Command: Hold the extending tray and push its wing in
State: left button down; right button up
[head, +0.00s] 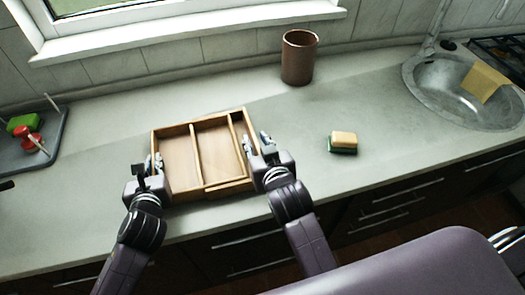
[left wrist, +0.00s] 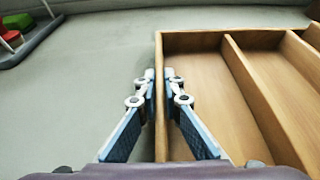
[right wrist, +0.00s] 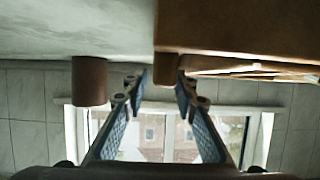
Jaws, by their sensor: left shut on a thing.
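The wooden extending tray (head: 176,130) lies on the worktop in the head view, with dividers running front to back. Its wing (head: 228,190) is at the right end and sticks out slightly beyond the main part. My left gripper (head: 154,162) is shut on the tray's left wall; in the left wrist view its fingers (left wrist: 162,85) pinch that wall from both sides. My right gripper (head: 257,141) is at the wing's right wall. In the right wrist view its fingers (right wrist: 160,85) are spread, with a tray edge (right wrist: 166,66) between their tips; contact is unclear.
A brown cup (head: 299,60) stands behind the tray to the right. A sponge (head: 343,142) lies right of my right gripper, with free worktop between. A sink (head: 455,95) is far right, and a grey drying tray (head: 50,140) with utensils is at the left.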

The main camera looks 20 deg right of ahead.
jog(key=v, duration=0.9)
